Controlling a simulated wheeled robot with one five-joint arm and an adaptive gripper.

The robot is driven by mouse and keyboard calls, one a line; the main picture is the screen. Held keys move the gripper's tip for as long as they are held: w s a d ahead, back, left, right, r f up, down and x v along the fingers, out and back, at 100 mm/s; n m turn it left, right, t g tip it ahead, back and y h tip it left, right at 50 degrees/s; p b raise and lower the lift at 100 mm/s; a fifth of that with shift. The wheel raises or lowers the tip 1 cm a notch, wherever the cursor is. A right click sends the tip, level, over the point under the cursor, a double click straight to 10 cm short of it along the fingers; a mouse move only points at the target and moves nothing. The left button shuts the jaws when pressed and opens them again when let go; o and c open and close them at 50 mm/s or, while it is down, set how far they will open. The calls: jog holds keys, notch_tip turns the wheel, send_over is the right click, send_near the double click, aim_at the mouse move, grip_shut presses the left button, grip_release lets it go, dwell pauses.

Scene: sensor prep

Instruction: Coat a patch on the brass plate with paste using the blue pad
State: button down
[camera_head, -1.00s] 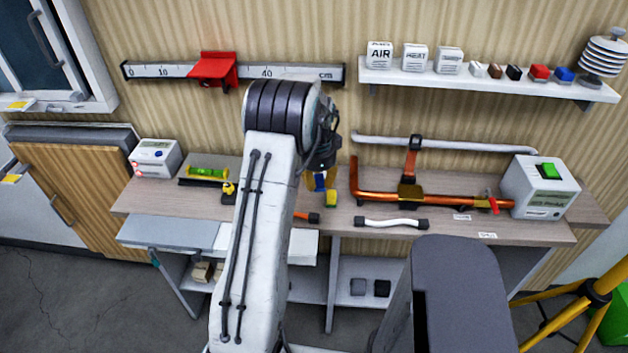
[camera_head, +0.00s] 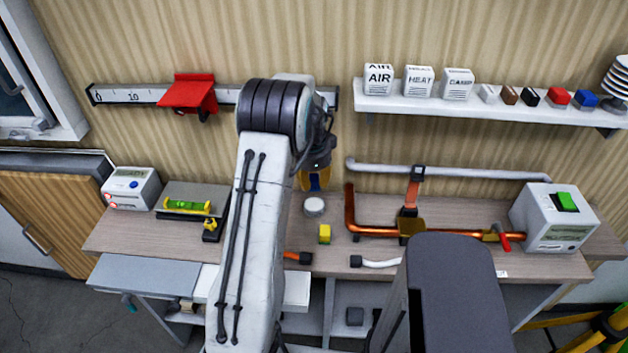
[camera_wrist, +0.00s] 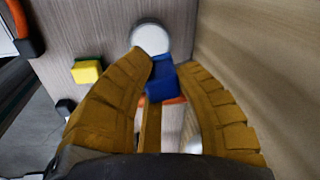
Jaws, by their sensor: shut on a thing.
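My gripper (camera_head: 313,182) has tan fingers and is shut on the blue pad (camera_head: 317,184). In the wrist view the blue pad (camera_wrist: 160,82) sits between the fingertips (camera_wrist: 163,62). A round white-topped tub (camera_head: 315,206) stands on the bench below my gripper. In the wrist view the tub (camera_wrist: 150,38) lies just beyond the fingertips, and I cannot tell whether the pad touches it. The brass plate (camera_head: 411,228) is on the copper pipe to the right, partly hidden by a dark part in front. I cannot make out any paste on it.
A yellow-and-green block (camera_head: 325,234) stands in front of the tub. The copper pipe (camera_head: 368,231) and a white box with a green button (camera_head: 556,218) are to the right. A shelf (camera_head: 480,100) hangs above. A level (camera_head: 187,206) lies left.

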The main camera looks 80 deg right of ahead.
jog(key=b, duration=0.1)
send_over(314, 203)
jog(key=shift+a+f, duration=0.2)
jog(key=shift+f, duration=1.85)
jog(key=shift+f+b, duration=0.55)
jog(key=shift+f, duration=0.3)
jog(key=shift+f+b, duration=0.4)
jog(key=shift+b, duration=0.05)
dwell(0.3)
jog(key=shift+r, duration=0.2)
jog(key=shift+r+p, duration=2.2)
jog(key=shift+r, duration=1.2)
